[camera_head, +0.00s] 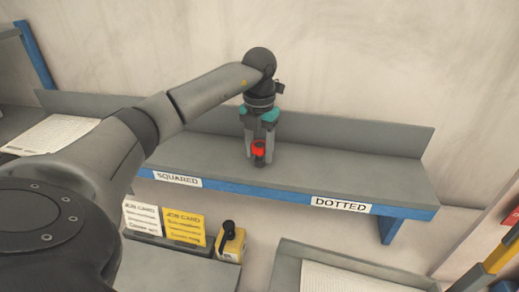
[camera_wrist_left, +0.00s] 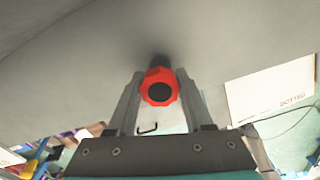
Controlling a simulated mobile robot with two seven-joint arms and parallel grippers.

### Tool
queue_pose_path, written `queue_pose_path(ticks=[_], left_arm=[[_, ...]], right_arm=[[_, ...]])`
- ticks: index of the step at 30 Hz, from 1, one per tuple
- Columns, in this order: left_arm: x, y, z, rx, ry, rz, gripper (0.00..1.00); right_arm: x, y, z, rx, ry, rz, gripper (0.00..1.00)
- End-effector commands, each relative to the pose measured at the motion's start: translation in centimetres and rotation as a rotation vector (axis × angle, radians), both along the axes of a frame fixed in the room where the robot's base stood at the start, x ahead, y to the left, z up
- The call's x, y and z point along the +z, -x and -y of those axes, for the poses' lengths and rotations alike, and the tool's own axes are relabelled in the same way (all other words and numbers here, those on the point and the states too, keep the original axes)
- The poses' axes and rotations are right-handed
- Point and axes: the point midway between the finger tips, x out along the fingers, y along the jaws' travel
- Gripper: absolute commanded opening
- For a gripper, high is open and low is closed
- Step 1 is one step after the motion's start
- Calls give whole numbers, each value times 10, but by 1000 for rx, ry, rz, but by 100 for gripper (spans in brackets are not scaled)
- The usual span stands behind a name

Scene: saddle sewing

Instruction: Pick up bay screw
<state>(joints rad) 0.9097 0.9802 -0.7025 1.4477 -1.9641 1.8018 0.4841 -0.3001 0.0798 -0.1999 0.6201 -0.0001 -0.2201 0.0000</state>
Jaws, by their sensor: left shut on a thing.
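The bay screw (camera_head: 258,148) has a red knob with a dark centre. It is at the grey shelf, between the SQUARED and DOTTED labels. My left gripper (camera_head: 258,152) points down over the shelf and is shut on the screw. In the left wrist view the red knob (camera_wrist_left: 160,87) sits between the two fingers (camera_wrist_left: 157,100), with a dark part of it beyond. Whether the screw touches the shelf is hard to tell. My right gripper is in neither view.
The grey shelf (camera_head: 340,170) has a blue front edge, a low back wall and a SQUARED label (camera_head: 178,179) and a DOTTED label (camera_head: 341,204). Below are job cards (camera_head: 184,226), a yellow block with a black knob (camera_head: 231,244) and a tray (camera_head: 290,262). The shelf's right part is clear.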

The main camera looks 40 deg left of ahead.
Motion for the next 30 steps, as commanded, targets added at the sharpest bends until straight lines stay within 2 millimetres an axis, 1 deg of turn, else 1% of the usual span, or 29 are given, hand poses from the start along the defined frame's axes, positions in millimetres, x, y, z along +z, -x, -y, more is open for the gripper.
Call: queue_pose_path(ticks=[1,9,12,19,23,26,29,30], left_arm=[[0,0,0,0,0,0,40],[0,0,0,0,0,0,10],[0,0,0,0,0,1,0],[0,0,0,0,0,1,0],[4,-1,0,0,1,2,0],[10,-1,0,0,0,4,0],[23,-1,0,0,0,6,0],[31,-1,0,0,0,6,0]], right_arm=[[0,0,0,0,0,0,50],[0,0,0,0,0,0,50],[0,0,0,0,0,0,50],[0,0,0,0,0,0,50],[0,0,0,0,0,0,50],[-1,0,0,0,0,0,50],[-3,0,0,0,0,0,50],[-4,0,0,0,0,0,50]])
